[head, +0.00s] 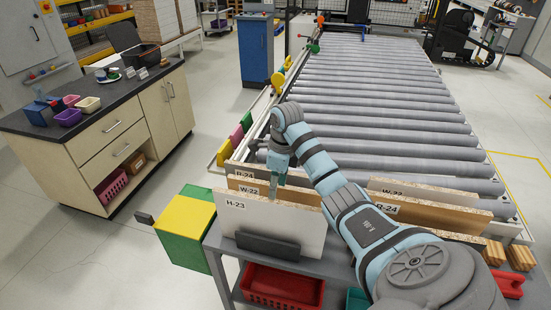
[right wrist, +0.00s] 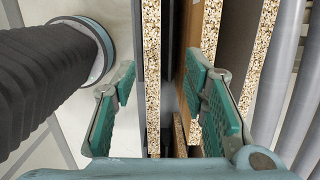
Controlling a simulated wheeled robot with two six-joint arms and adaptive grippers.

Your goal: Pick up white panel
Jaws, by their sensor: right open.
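A white panel (head: 270,222) labelled H-23 stands upright at the front of the rack in the head view, behind a dark grey holder (head: 267,246). Its speckled chipboard edge (right wrist: 152,60) shows from above in the right wrist view. My right gripper (head: 273,188) points down at the panel's top edge. In the right wrist view its fingers (right wrist: 161,88) are open, with the white panel's edge between them and apart from both. The right finger is close to the edge of the panel behind (right wrist: 209,40) and partly hides it. My left gripper is not in view.
More panels (head: 430,212) stand to the right under my arm. A roller conveyor (head: 375,100) lies behind. A green and yellow box (head: 186,228) is at left.

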